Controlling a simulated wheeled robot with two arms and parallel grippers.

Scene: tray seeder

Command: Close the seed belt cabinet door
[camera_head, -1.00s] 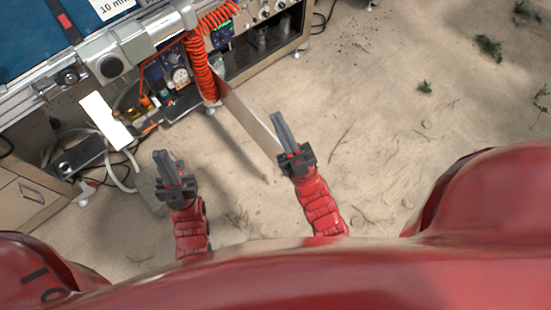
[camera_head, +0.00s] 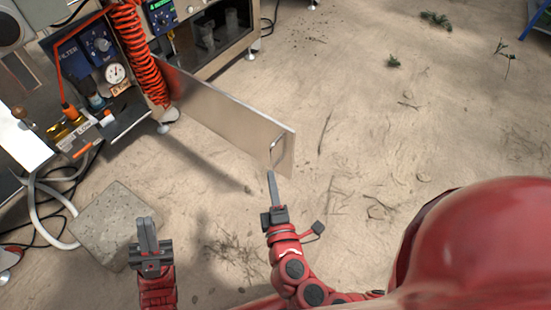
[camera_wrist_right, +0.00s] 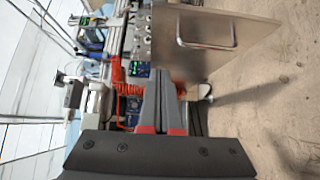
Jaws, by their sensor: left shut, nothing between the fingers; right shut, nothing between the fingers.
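The cabinet door (camera_head: 225,112) stands wide open in the head view, jutting out from the cabinet toward me. Its bar handle (camera_head: 277,153) is near the free edge. The door (camera_wrist_right: 255,32) and handle (camera_wrist_right: 206,43) also show in the right wrist view, ahead and to the right of the fingers. My right gripper (camera_head: 271,176) is shut and empty, its tips close below the handle in the head view; I cannot tell whether they touch. My left gripper (camera_head: 146,222) is shut and empty, well left of the door. The open cabinet (camera_head: 212,48) lies behind the door.
A coiled orange hose (camera_head: 139,55) hangs beside the hinge side of the door. A gauge and filter unit (camera_head: 114,72) stand left of it. A stone slab (camera_head: 112,218) and hoses lie on the floor at left.

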